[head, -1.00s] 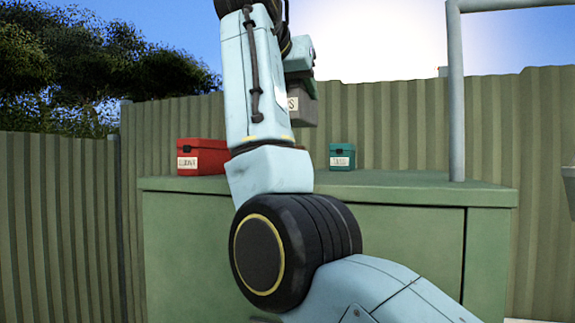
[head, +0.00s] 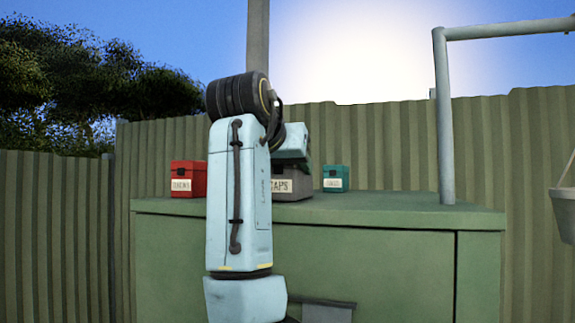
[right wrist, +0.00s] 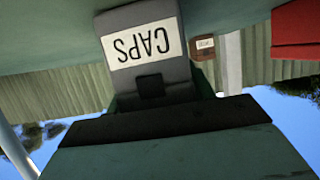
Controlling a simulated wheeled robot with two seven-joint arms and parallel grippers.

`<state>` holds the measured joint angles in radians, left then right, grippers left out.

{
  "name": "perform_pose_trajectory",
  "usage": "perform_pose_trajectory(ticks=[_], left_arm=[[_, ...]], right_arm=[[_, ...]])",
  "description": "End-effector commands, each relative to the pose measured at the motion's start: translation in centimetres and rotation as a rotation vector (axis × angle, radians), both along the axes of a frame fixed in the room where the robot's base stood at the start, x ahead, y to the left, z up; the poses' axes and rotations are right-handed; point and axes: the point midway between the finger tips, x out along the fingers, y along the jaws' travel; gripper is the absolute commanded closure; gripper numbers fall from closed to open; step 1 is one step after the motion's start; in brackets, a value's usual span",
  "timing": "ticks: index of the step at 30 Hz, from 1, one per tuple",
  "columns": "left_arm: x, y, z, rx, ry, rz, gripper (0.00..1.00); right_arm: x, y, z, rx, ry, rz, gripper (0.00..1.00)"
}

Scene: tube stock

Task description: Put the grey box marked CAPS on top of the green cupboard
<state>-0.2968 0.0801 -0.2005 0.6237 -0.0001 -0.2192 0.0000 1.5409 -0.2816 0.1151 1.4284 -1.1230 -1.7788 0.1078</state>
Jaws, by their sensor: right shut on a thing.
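The grey box marked CAPS (head: 300,186) is at the top of the green cupboard (head: 400,212), partly hidden behind my right arm. Its base looks level with the cupboard top, but I cannot tell whether it touches. My right gripper (head: 293,160) is shut on the box from above. In the right wrist view the CAPS box (right wrist: 178,68) is upside down in the picture, held at the jaws (right wrist: 150,92), with the green top (right wrist: 50,30) beyond it. My left gripper is not in view.
A red labelled box (head: 188,172) stands left of the CAPS box and a teal labelled box (head: 335,178) stands close on its right. A small brown labelled box (right wrist: 204,47) shows in the wrist view. A grey post (head: 444,120) rises at the right. The top between teal box and post is clear.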

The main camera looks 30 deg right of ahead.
Motion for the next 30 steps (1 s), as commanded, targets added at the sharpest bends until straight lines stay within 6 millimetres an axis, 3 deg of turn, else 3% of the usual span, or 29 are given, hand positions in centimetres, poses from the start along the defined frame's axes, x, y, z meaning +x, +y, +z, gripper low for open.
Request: perform_pose_trajectory(ticks=[6,7,12,23,30], left_arm=[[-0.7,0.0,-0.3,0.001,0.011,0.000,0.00],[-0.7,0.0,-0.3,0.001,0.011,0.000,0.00],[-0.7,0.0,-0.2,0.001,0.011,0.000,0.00],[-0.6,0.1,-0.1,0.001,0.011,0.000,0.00],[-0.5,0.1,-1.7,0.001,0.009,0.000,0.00]], right_arm=[[0.0,0.0,-0.3,-0.001,-0.002,0.001,0.78],[0.0,0.0,-0.4,0.000,0.000,0.000,0.46],[0.0,0.0,-0.3,0.000,0.001,0.000,0.26],[-0.1,0.2,0.2,-0.001,-0.001,0.001,0.26],[-2.7,3.3,1.6,-0.001,-0.004,0.003,0.26]])
